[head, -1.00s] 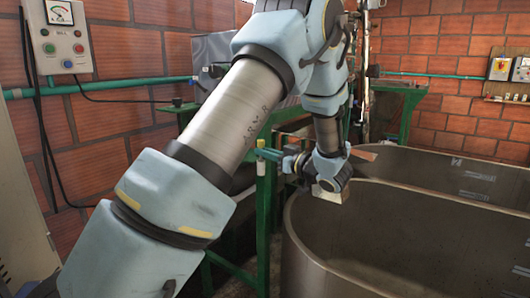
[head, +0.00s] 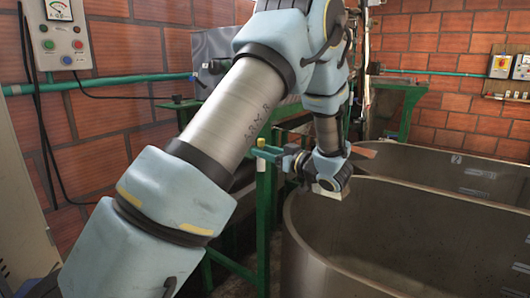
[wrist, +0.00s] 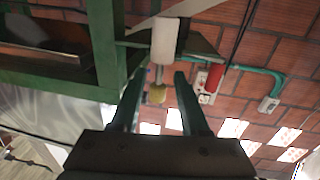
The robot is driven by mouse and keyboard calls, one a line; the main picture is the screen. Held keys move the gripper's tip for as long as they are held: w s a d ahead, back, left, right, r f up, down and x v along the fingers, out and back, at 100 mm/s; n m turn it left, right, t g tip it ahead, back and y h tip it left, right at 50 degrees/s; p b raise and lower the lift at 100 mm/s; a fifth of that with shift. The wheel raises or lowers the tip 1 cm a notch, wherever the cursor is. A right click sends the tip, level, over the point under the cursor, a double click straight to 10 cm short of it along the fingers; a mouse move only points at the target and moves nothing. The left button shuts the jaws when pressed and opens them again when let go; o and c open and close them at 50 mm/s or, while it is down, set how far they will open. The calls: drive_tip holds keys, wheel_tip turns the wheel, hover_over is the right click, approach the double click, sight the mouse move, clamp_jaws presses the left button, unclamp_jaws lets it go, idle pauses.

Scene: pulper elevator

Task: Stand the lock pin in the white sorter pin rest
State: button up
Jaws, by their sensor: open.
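The lock pin shows in the wrist view as a thin metal rod with a yellow knob (wrist: 157,94). Its rod runs into the end of a white cylinder (wrist: 166,40), which looks like the white sorter pin rest; how deep the rod sits is hidden. In the head view the yellow knob (head: 261,143) shows above the green frame, left of my wrist. My gripper (wrist: 158,77) is open. Its two dark fingers lie either side of the knob in the wrist picture, apart from it; I cannot tell whether the knob is between them in depth.
Green framework (head: 264,215) stands close beside my gripper. A large grey-brown tank (head: 400,235) is at the right, its rim near my wrist. A control box (head: 60,35) hangs on the brick wall at the left. A red item (wrist: 215,78) shows beyond the fingers.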

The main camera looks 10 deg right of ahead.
drive_tip(key=b+v, duration=0.2)
drive_tip(key=v, duration=0.8)
drive_tip(key=shift+s+d, duration=0.2)
drive_tip(key=shift+s, duration=0.15)
drive_tip(key=shift+d, duration=0.1)
